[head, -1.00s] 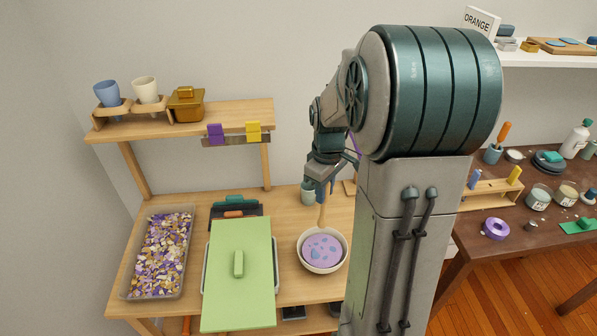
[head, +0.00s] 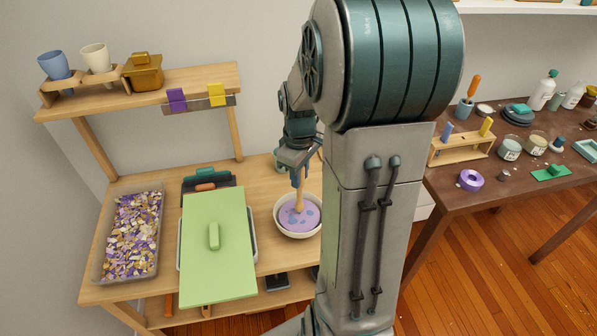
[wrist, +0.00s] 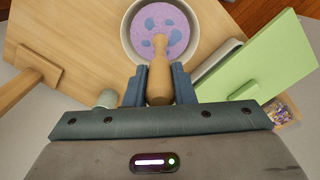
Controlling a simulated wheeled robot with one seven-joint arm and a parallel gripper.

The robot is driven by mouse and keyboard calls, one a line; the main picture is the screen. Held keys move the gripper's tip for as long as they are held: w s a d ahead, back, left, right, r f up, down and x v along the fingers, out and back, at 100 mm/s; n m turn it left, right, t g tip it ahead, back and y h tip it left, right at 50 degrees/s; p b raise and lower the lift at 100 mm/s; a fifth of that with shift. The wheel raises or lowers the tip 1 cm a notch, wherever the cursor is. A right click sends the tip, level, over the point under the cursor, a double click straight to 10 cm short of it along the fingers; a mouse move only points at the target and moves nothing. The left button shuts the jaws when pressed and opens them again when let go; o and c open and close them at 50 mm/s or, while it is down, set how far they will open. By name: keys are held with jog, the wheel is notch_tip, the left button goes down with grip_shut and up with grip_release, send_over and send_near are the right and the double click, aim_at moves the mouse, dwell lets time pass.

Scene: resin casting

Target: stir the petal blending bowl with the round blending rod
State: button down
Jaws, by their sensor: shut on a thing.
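The petal blending bowl (head: 279,226) is cream and round and stands on the wooden bench. It holds a lilac mix with blue patches, which also shows in the wrist view in the bowl (wrist: 128,40). My gripper (head: 297,172) is above the bowl, shut on the wooden round blending rod (head: 299,199). In the wrist view the rod (wrist: 160,78) sits between the two fingers of my gripper (wrist: 160,86), its narrower end pointing into the bowl. The rod's lower end is over or in the mix; the exact contact depth is hard to tell.
A light green board with a handle (head: 232,277) lies over a tray left of the bowl. A bin of petals (head: 100,268) stands at the far left. A raised shelf (head: 205,84) is behind. A dark table (head: 460,203) with jars is at the right.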

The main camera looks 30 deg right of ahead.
jog(key=shift+f+b, duration=1.6)
jog(key=shift+f, duration=0.9)
jog(key=shift+a, duration=0.1)
